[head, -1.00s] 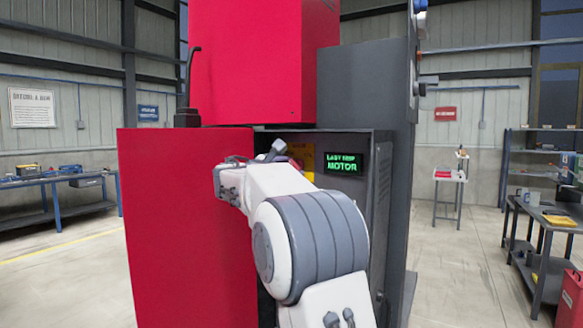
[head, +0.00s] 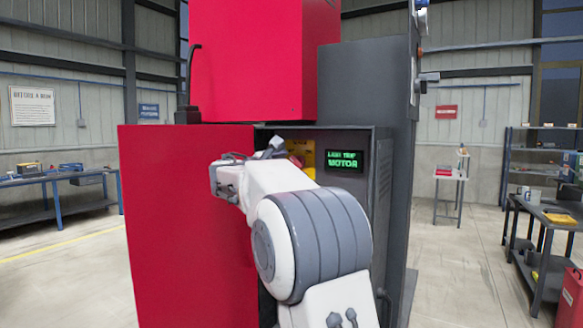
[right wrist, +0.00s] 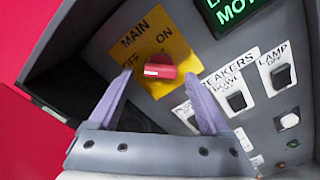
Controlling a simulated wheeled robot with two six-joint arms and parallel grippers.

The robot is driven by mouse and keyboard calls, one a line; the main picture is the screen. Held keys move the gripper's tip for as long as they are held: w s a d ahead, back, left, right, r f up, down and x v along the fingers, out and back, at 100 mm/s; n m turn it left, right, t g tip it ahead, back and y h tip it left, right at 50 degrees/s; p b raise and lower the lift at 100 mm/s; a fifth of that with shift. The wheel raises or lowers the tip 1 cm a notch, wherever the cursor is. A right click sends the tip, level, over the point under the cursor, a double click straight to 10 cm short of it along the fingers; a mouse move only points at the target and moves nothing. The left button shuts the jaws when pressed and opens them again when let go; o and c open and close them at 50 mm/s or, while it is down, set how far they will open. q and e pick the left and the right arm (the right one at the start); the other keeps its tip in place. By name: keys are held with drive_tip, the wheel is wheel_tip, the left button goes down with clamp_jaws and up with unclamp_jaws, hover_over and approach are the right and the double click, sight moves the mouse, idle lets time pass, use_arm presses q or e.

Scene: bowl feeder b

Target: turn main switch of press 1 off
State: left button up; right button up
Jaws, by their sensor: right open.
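The main switch is a red handle (right wrist: 160,71) on a yellow plate (right wrist: 172,50) marked MAIN, OFF and ON. In the right wrist view the handle lies level across the picture, on the lower part of the plate. My right gripper (right wrist: 161,77) is open. Its two purple fingers point at the panel, with the handle showing between their tips; I cannot tell whether they touch it. In the head view the yellow plate (head: 307,158) shows inside the recess, partly covered by my right gripper. My left gripper is out of view.
A green-lit display (head: 345,161) reading LAST TRIP MOTOR sits right of the plate. Black breaker and lamp switches (right wrist: 236,101) line the panel below the display. The red cabinet door (head: 186,225) stands left of my arm, and the grey side wall (head: 383,190) bounds the recess.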

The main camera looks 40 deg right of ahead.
drive_tip(key=b+v, duration=0.2)
drive_tip(key=v, duration=0.7)
drive_tip(key=shift+a, duration=0.25)
drive_tip(key=s+a+f+y, duration=0.4)
drive_tip(key=a+f+y, duration=0.1)
drive_tip(key=a+f, duration=0.5)
drive_tip(key=s+a+f+y, duration=0.3)
drive_tip(key=a+f+y, duration=0.2)
drive_tip(key=a+f, duration=0.5)
drive_tip(key=s+a+f+m+g+y, duration=0.2)
drive_tip(key=s+a+f, duration=0.2)
drive_tip(key=s+f, duration=0.2)
drive_tip(key=s+a+f+m+g+y+p, duration=0.1)
drive_tip(key=s+a+f+m+g+y, duration=0.1)
drive_tip(key=s, duration=0.9)
drive_tip(key=s+a+f+m+g+y, duration=0.2)
drive_tip(key=s+a+f+g+y, duration=0.1)
drive_tip(key=s+a+f, duration=0.4)
wheel_tip(320, 180, down, 3)
drive_tip(key=shift+s+r+y+p, duration=0.15)
drive_tip(key=shift+s+y+p, duration=0.15)
drive_tip(key=shift+s, duration=0.6)
